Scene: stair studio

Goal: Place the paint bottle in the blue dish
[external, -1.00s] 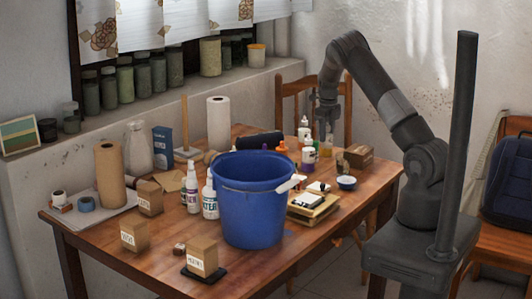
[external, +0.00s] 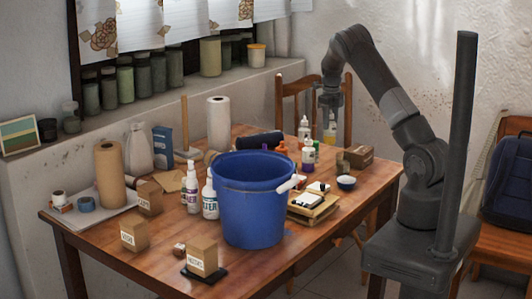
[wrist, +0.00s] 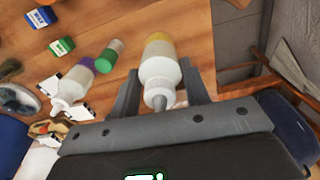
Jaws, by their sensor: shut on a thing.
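My gripper (external: 330,110) is shut on a paint bottle (external: 330,131), which hangs below it at the far right end of the table. In the wrist view the bottle (wrist: 160,68) is pale and translucent with a yellow bottom, its nozzle pointing toward my gripper (wrist: 160,88). It appears to be held clear of the tabletop. The small blue dish (external: 346,183) stands on the table nearer the camera, below and slightly right of the bottle, with a pale inside. I cannot make out the dish surely in the wrist view.
Other bottles (external: 308,158) stand close left of the held one. A cardboard box (external: 358,157) stands behind the dish. A chair (external: 290,100) is behind the table.

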